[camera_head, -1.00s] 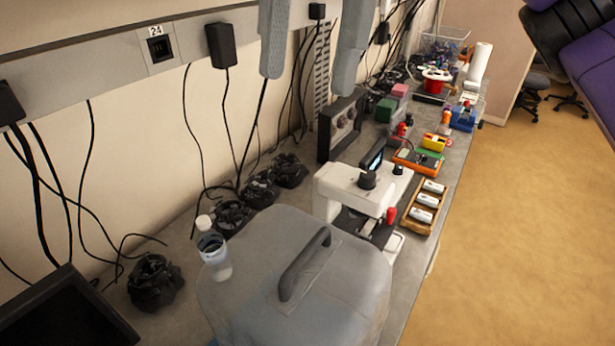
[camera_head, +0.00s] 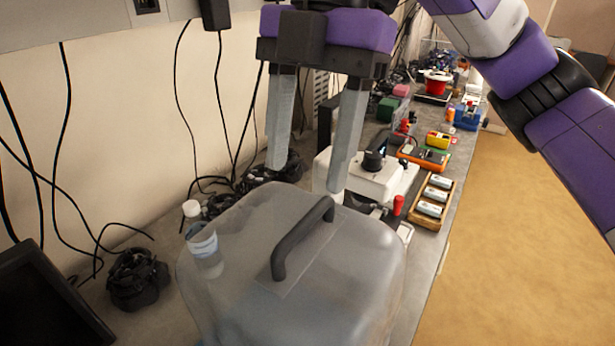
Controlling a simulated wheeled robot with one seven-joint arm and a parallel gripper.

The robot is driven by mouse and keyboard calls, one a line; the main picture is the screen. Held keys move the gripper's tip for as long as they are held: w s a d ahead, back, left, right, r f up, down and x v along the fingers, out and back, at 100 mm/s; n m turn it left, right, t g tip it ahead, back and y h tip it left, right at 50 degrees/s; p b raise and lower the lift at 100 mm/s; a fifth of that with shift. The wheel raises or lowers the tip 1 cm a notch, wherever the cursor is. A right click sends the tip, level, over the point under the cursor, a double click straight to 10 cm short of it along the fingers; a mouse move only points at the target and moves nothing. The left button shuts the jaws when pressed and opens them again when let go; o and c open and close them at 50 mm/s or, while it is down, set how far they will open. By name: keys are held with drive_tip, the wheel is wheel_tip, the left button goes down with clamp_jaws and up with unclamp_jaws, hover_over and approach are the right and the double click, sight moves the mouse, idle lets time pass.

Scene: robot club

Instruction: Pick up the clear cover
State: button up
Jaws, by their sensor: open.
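The clear cover (camera_head: 235,285) is a large translucent grey box with rounded edges, standing on the bench at the bottom middle of the head view. A dark curved handle (camera_head: 300,240) runs along its top. My gripper (camera_head: 308,178) hangs from the top of the view with two long grey fingers pointing down, spread wide apart. The fingers are empty. In the picture the fingertips lie just beyond the cover's far edge and the far end of the handle. How high they are above it I cannot tell. The cover's lower part is cut off by the frame.
A capped bottle (camera_head: 204,245) shows at the cover's left side. A white machine (camera_head: 375,178) stands behind it, and a wooden tray (camera_head: 432,200) of white pieces lies to the right. Black cable bundles (camera_head: 137,278) line the wall. The floor to the right is clear.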

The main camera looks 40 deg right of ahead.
sight(303, 224)
drive_tip(key=shift+f, duration=0.5)
drive_tip(key=shift+c, duration=0.2)
drive_tip(key=shift+d+f+b, duration=0.15)
drive_tip(key=shift+f+b, duration=0.1)
drive_tip(key=shift+b, duration=0.05)
drive_tip(key=shift+c, duration=1.4)
drive_tip(key=shift+s+d+b, duration=0.2)
drive_tip(key=shift+d+b, duration=0.05)
drive_tip(key=shift+b, duration=0.05)
drive_tip(key=shift+a+f+t+h+b, duration=0.15)
drive_tip(key=shift+a+f+t+h, duration=0.25)
drive_tip(key=shift+f, duration=0.95)
drive_tip(key=shift+a+f+t+h+b, duration=0.2)
drive_tip(key=shift+f+t, duration=0.35)
drive_tip(key=shift+f, duration=0.85)
drive_tip(key=shift+a+f+t+h+b, duration=0.1)
drive_tip(key=shift+a+f+t+h, duration=0.3)
drive_tip(key=shift+f, duration=0.95)
clamp_jaws()
drive_tip(key=shift+r, duration=0.1)
